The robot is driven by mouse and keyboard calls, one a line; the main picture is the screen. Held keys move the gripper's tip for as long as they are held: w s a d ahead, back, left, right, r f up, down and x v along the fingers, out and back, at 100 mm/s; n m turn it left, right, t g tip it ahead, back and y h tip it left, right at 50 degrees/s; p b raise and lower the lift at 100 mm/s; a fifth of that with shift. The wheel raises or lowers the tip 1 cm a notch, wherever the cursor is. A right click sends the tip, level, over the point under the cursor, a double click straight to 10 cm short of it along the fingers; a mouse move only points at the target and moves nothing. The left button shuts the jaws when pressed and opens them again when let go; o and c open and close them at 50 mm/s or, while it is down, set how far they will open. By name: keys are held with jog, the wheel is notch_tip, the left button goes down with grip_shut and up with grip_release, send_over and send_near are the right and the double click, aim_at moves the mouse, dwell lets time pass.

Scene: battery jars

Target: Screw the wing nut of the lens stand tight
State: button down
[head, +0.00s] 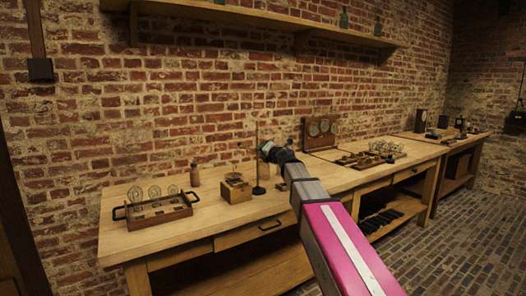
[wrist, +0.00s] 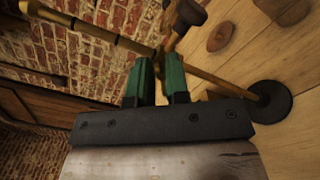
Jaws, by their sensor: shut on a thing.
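The lens stand (head: 257,168) is a thin brass rod on a dark round base, upright on the workbench. In the wrist view its rod runs from the upper left down to the dark base (wrist: 271,101) at right. My gripper (head: 264,148) is at the rod's upper part. In the wrist view the green fingertips of my gripper (wrist: 158,62) are close together at the rod, shut on a small part there. It appears to be the wing nut, but the fingers mostly hide it. A dark rounded piece (wrist: 190,12) shows just beyond the fingertips.
The wooden workbench (head: 215,218) stands against a brick wall. A small wooden box (head: 236,190) is left of the stand, with a bottle (head: 195,175) behind it. A handled tray (head: 155,211) with glass items is at left. A dial panel (head: 320,132) stands at right.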

jog(key=m, duration=0.5)
jog(key=shift+f+m, duration=0.2)
jog(key=shift+m, duration=0.2)
dwell(0.4)
jog(key=c, duration=1.3)
grip_release()
jog(key=shift+d, duration=0.1)
jog(key=v, duration=1)
jog(key=shift+s+d, duration=0.25)
jog(key=shift+s, duration=0.1)
